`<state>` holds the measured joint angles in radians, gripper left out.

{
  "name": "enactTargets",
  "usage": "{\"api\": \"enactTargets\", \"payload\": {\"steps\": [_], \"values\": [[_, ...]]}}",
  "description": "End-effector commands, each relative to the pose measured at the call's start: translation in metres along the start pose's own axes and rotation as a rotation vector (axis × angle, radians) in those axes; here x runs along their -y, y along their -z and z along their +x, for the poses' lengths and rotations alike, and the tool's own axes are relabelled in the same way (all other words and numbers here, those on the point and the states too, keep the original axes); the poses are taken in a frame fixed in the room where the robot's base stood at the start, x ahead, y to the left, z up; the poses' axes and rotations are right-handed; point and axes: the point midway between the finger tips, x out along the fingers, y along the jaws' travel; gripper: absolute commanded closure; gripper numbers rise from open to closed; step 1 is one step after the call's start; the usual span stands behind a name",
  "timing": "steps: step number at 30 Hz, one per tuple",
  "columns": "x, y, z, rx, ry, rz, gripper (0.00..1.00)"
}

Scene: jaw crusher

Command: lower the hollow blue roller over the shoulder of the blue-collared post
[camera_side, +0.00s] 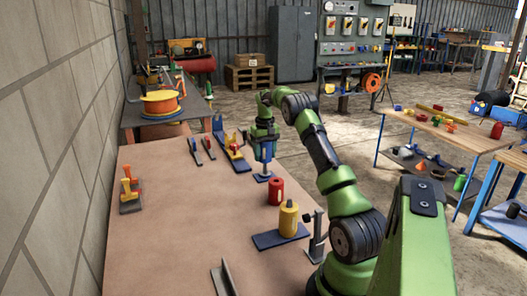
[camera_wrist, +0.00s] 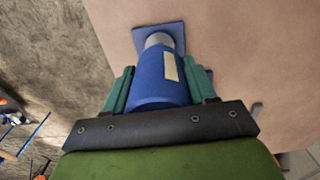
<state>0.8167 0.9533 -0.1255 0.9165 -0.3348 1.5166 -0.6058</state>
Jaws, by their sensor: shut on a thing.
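My gripper (camera_side: 264,153) is shut on the hollow blue roller (camera_wrist: 158,82), with a teal finger on each side of it. The roller carries a pale label and also shows between the fingers in the side view (camera_side: 266,151). A short grey length of the post (camera_wrist: 158,39) shows past the roller's far end, above a blue base plate (camera_wrist: 175,30). In the side view the plate (camera_side: 262,178) lies directly below the roller. The roller hides most of the post, and I cannot make out its blue collar or how far the roller is over it.
A red cylinder (camera_side: 276,191) stands close in front of the post. Nearer are a yellow roller (camera_side: 288,220) on a blue plate and a grey bracket (camera_side: 317,236). The table's left middle (camera_side: 190,215) is clear.

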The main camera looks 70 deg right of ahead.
Motion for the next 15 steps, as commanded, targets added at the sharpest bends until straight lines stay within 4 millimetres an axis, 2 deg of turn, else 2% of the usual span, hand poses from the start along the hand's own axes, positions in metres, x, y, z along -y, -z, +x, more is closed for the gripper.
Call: {"api": "enactTargets", "payload": {"steps": [15], "values": [[0.0,0.0,0.013,0.0,-0.001,0.0,0.87]]}}
